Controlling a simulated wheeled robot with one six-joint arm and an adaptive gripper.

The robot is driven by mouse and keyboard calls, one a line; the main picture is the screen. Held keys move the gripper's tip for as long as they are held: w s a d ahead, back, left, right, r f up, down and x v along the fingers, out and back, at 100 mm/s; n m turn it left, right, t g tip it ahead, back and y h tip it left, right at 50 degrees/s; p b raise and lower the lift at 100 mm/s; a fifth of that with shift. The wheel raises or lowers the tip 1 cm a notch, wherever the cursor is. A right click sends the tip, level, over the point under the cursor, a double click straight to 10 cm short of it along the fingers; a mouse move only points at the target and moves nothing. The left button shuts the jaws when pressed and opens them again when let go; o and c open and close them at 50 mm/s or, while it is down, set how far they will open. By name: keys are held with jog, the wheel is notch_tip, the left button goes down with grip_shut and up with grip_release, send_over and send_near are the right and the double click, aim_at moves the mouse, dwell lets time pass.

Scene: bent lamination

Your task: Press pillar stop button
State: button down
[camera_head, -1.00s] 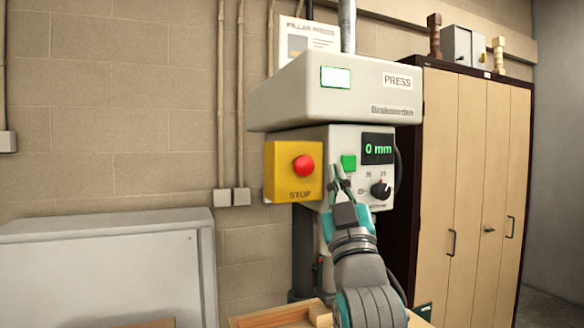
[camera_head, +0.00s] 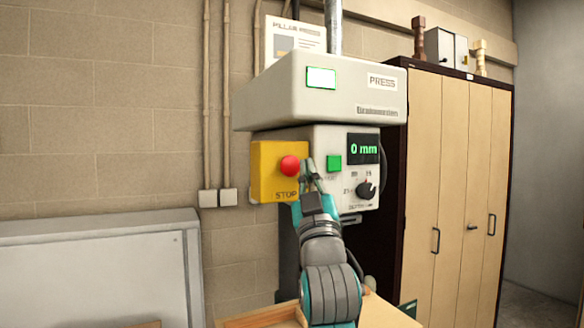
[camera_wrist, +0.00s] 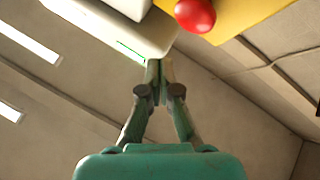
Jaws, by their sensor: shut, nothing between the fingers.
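The red stop button (camera_head: 290,165) sits on a yellow box marked STOP (camera_head: 265,172) on the left of the press front. My gripper (camera_head: 311,166) is shut and empty, its fingertips pointing up just right of the red button in the head view. In the wrist view the red button (camera_wrist: 195,14) is at the top, right of and beyond my shut fingertips (camera_wrist: 158,66). The fingertips look apart from the button there. A green button (camera_head: 334,162) lies right of the fingertips, beside a display reading 0 mm (camera_head: 364,149).
The press head (camera_head: 320,95) overhangs the panel above my gripper. A dial (camera_head: 366,190) is on the panel's right. A tall cabinet (camera_head: 455,170) stands at the right, and a grey metal cabinet (camera_head: 100,260) at the lower left. A wooden piece (camera_head: 260,318) lies below.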

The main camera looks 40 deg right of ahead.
aim_at(294, 160)
jog(key=shift+w+d, duration=0.25)
jog(key=shift+w, duration=0.65)
jog(key=shift+w+d, duration=0.25)
jog(key=shift+w, duration=0.6)
jog(key=shift+w, duration=0.1)
jog(key=shift+w+d, duration=0.1)
jog(key=shift+w, duration=0.25)
jog(key=shift+w+d, duration=0.15)
jog(key=shift+w, duration=0.35)
dwell(1.0)
jog(key=shift+s, duration=0.1)
jog(key=shift+s+a, duration=0.25)
jog(key=shift+s, duration=0.6)
jog(key=shift+s, duration=0.1)
jog(key=shift+s+a, duration=0.25)
jog(key=shift+s, duration=0.5)
jog(key=shift+s+a, duration=0.2)
jog(key=shift+s, duration=0.6)
jog(key=shift+s+a, duration=0.25)
jog(key=shift+s, duration=0.5)
